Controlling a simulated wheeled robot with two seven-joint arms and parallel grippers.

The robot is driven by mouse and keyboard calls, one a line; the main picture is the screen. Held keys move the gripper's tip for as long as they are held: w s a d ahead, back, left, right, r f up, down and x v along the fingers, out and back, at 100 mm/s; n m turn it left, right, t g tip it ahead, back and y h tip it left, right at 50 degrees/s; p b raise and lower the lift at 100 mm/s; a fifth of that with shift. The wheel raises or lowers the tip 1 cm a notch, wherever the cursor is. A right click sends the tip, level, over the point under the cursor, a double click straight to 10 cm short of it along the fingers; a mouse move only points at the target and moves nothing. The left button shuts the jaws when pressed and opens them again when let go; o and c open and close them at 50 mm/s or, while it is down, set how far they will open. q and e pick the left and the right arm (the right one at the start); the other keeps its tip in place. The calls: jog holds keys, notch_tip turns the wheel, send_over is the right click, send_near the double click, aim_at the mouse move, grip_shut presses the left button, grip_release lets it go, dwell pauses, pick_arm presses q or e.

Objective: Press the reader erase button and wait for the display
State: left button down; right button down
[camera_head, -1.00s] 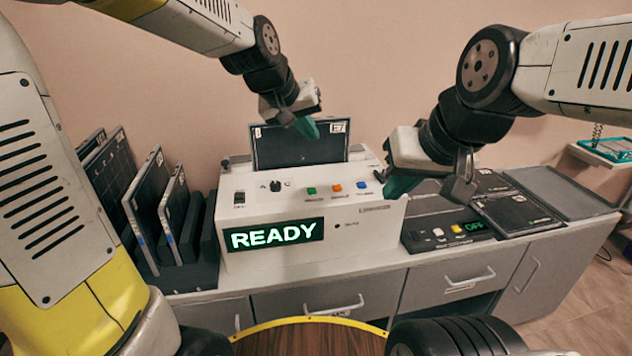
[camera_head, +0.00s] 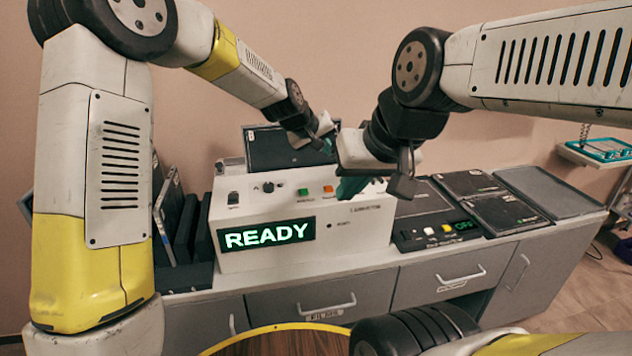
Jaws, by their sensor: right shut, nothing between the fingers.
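The white reader (camera_head: 270,254) stands on the counter, its display (camera_head: 265,234) lit green with READY. On its sloped top are a green button (camera_head: 303,192), an orange button (camera_head: 328,189), a dark knob (camera_head: 267,187) and a switch (camera_head: 233,198). The button labels are too small to read. A blue button seen earlier is hidden behind my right gripper (camera_head: 350,188). That gripper is shut and empty, its teal fingertips just right of the orange button in the picture; I cannot tell if they touch the panel. My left gripper (camera_head: 327,143) is above the reader's back, its jaw state unclear.
A dark plate (camera_head: 272,150) stands upright behind the panel. Dark plates in a rack (camera_head: 185,240) stand left of the reader. A smaller device (camera_head: 430,245) showing OFF and flat dark plates (camera_head: 505,215) lie to the right. A round wooden top (camera_head: 285,343) is in front.

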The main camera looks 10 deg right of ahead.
aim_at(327, 189)
pick_arm(q)
jog(key=shift+f, duration=4.4)
jog(key=shift+f, duration=0.15)
jog(key=shift+f, duration=0.25)
jog(key=shift+f, duration=0.55)
jog(key=shift+r, duration=0.95)
jog(key=shift+r, duration=2.5)
